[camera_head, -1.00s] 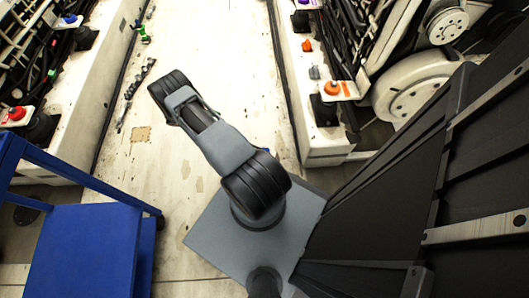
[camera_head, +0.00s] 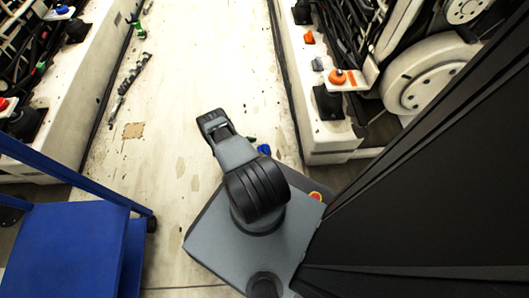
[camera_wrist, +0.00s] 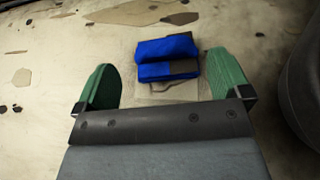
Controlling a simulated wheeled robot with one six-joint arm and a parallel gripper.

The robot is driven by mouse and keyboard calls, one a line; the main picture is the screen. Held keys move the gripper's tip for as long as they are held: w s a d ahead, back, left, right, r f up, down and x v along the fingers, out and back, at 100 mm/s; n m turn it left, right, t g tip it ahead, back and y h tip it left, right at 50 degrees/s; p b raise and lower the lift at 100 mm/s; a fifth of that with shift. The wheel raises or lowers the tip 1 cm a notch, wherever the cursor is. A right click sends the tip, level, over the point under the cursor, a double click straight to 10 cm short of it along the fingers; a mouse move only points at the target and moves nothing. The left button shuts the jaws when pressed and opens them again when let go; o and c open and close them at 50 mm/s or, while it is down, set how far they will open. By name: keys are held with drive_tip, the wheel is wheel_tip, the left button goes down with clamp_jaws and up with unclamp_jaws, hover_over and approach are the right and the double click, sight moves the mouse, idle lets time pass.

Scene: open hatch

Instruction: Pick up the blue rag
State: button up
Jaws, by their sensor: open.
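The blue rag (camera_wrist: 166,50) lies folded on the pale floor in the wrist view, with dark grey patches on it. In the head view the rag (camera_head: 264,150) shows as a small blue patch beside my arm. My gripper (camera_wrist: 162,72) is open, with its two green fingers spread wide and nothing between them. The rag is ahead of the gripper and roughly centred between the fingers, apart from both. In the head view my arm hides most of the gripper; a bit of green shows beside the rag.
A blue cart (camera_head: 75,250) stands at lower left. White machine bodies line both sides, with an orange knob (camera_head: 337,76) on the right one. A dark chain-like object (camera_head: 130,78) lies on the floor at left. The floor (camera_head: 195,60) between the machines is mostly clear.

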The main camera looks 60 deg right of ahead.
sight(265, 148)
drive_tip(key=shift+b+x, duration=0.75)
drive_tip(key=shift+x, duration=2.3)
drive_tip(key=shift+a, duration=0.1)
drive_tip(key=c, duration=1.1)
